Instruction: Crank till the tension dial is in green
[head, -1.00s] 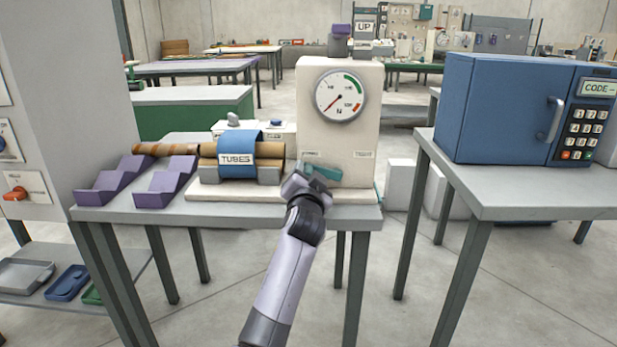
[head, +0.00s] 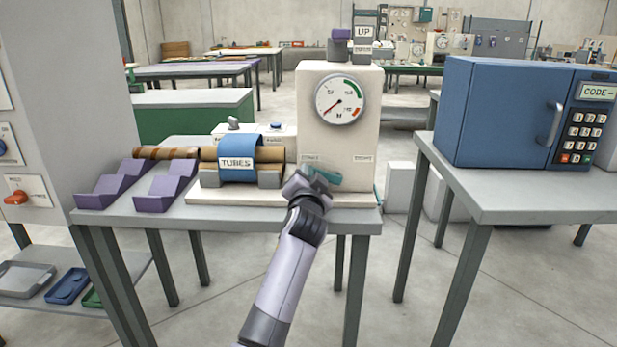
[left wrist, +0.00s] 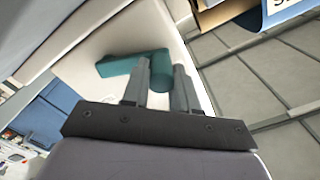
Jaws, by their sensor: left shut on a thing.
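The cream winder (head: 340,140) stands on the grey table, with a round tension dial (head: 340,99) on its face. The dial's red needle points to the lower left, away from the green arc (head: 353,88) at the upper right. A teal crank (head: 327,176) sits low on the winder's front. My left gripper (head: 313,182) is at the crank. In the left wrist view its fingers (left wrist: 160,90) are shut around the upright teal grip (left wrist: 161,70), with the crank's arm (left wrist: 125,64) reaching left. My right gripper is not in view.
A tube (head: 270,156) lies under a blue TUBES band (head: 238,142) left of the dial. Purple stepped racks (head: 165,183) stand further left. A blue keypad cabinet (head: 500,110) stands on another table at right. Open floor separates the tables.

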